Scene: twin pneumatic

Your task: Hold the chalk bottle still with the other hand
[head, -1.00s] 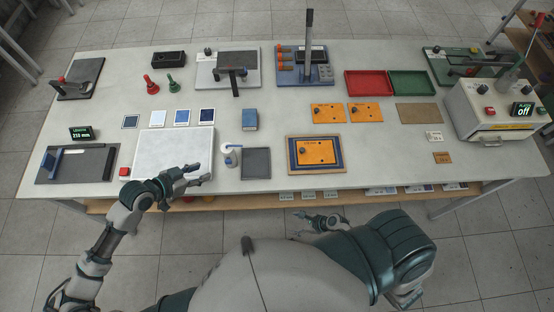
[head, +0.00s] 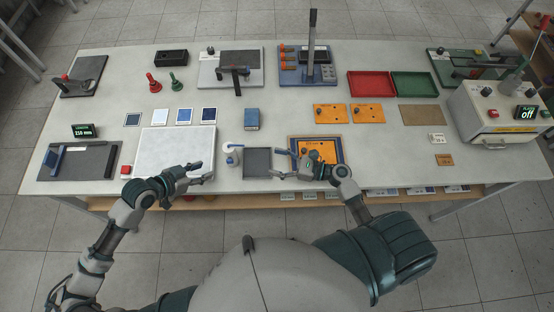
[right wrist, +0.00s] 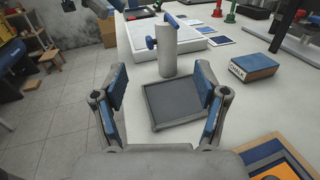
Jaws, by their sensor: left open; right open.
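The white chalk bottle (head: 232,158) with blue parts at its top stands upright near the table's front edge. It also shows in the right wrist view (right wrist: 167,55), beyond a dark grey tray (head: 257,176). My left gripper (head: 202,172) is open and empty, to the left of the bottle and apart from it. My right gripper (head: 287,158) is open and empty, to the right of the bottle, with the tray between them. In the right wrist view my right gripper's blue-padded fingers (right wrist: 160,88) frame the tray, with the bottle past their tips.
A blue box (right wrist: 253,67) marked CHALK lies behind the tray. A white pad (head: 165,150) lies left of the bottle. An orange plate on a blue board (head: 333,142) lies beside my right gripper.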

